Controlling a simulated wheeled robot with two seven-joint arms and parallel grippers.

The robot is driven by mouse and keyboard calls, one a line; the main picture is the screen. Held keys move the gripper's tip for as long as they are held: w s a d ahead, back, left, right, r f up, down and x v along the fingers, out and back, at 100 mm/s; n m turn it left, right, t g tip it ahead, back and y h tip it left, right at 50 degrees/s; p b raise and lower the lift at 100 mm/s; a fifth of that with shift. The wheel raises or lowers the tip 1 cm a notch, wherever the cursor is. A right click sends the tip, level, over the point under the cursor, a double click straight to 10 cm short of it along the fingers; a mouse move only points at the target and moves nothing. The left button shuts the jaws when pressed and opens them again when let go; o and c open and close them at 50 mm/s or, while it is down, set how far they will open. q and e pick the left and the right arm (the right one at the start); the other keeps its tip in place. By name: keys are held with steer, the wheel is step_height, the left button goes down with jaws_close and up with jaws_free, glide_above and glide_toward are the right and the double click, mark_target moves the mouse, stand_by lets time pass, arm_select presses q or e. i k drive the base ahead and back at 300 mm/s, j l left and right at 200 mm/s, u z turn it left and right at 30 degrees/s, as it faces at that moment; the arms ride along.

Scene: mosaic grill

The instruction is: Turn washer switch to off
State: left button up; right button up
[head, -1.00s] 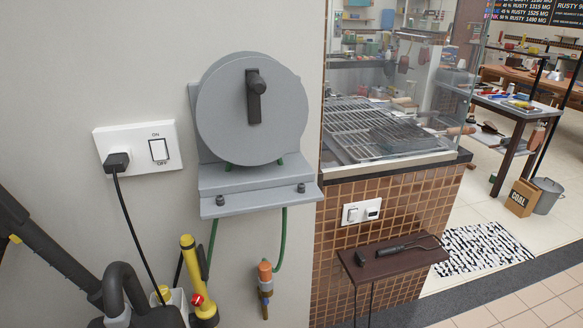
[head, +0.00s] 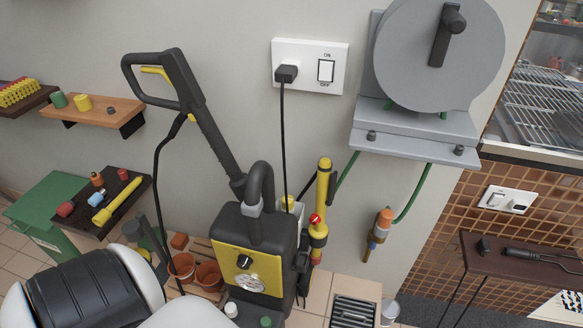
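The pressure washer (head: 255,250) stands upright on the floor at the lower middle of the head view, black with a yellow front panel. A white wall plate (head: 310,66) above holds a rocker switch (head: 325,70) marked ON at the top and OFF at the bottom. A black plug with a cord sits in its left half. Neither gripper shows; only a black and white part of my own body is at the lower left.
A grey hose reel (head: 440,50) hangs on the wall at the upper right. Terracotta pots (head: 208,275) and a shelf with a yellow torch (head: 117,200) are left of the washer. A floor drain (head: 352,312) and a dark side shelf (head: 520,262) lie to the right.

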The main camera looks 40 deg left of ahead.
mark_target(243, 262)
steer(key=u, duration=1.55)
